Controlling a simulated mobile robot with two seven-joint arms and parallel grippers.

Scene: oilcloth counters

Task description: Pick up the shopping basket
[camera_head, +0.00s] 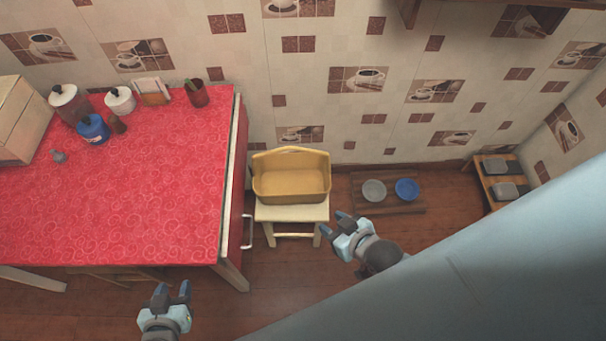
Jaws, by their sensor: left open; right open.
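A yellow, open-topped basket (291,184), the only basket in view, sits upright on a small pale stool (291,212) against the wall, just right of the red counter. It looks empty. My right gripper (333,224) is open and empty, in front of the basket and a little to its right, apart from it in the picture. My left gripper (172,291) is open and empty at the lower left, in front of the red counter and well away from the basket.
The red oilcloth counter (150,190) fills the left, with jars, a blue pot (93,129) and a cup (196,93) on it. A low wooden rack (380,207) with two bowls stands right of the stool. Open wooden floor lies between my grippers.

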